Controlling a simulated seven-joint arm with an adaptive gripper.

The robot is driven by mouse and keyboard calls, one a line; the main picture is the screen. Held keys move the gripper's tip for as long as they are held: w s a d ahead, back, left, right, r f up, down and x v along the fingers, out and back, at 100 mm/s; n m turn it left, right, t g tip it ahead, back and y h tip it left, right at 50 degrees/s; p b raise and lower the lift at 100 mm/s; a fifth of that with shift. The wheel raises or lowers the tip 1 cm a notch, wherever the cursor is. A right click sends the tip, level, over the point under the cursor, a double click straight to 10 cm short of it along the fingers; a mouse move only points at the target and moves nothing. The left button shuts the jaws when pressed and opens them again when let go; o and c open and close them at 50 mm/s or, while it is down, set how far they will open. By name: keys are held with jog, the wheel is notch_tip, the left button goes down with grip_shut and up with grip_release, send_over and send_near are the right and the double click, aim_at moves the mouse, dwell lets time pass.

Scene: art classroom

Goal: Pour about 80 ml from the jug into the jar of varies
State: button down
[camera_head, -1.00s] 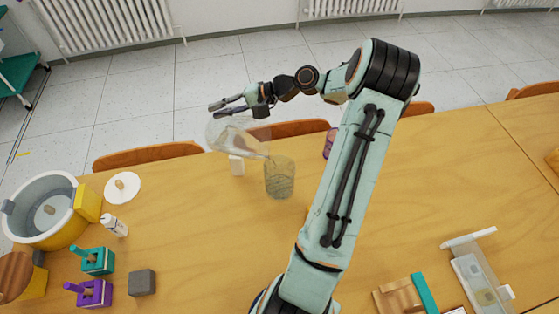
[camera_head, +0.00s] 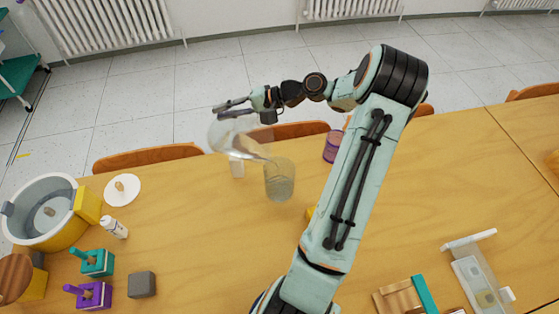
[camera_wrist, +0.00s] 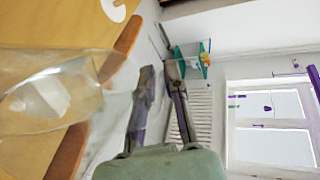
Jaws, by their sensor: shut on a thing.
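The clear, see-through jug (camera_head: 226,140) is held tilted above the table, its lower end pointing right toward the jar. My gripper (camera_head: 228,108) is shut on the jug at its upper side. The clear jar (camera_head: 280,184) stands upright on the table, below and right of the jug, with a greyish content low in it. The jug's lip is close to the jar's rim; I cannot make out a stream between them. In the wrist view the jug (camera_wrist: 50,95) shows at the left, beside my gripper's fingers (camera_wrist: 162,85).
A yellow-grey pot (camera_head: 60,232), a white bottle (camera_head: 115,228) and teal and purple pieces are at the left. Chairs line the far table edge.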

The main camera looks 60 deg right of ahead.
aim_at(212, 123)
jog(key=shift+s, duration=0.15)
jog(key=w+g, duration=0.1)
jog(key=w+g+h, duration=0.1)
jog(key=w, duration=0.1)
jog(key=w+f+m+g, duration=0.1)
jog(key=g, duration=0.1)
jog(key=shift+w+a+f, duration=0.1)
jog(key=shift+w+a, duration=0.1)
jog(key=shift+a, duration=0.15)
jog(key=shift+w+f+g, duration=0.2)
jog(key=shift+g, duration=0.1)
jog(key=shift+h, duration=0.3)
dwell(0.9)
jog(key=w+f+m+g+h+p, duration=0.1)
jog(key=w+f+g+p, duration=0.2)
jog(key=w+f+g, duration=0.3)
jog(key=shift+w+a+f+m+g+h+p, duration=0.4)
jog(key=shift+a+f+g, duration=0.1)
jog(key=shift+g, duration=1)
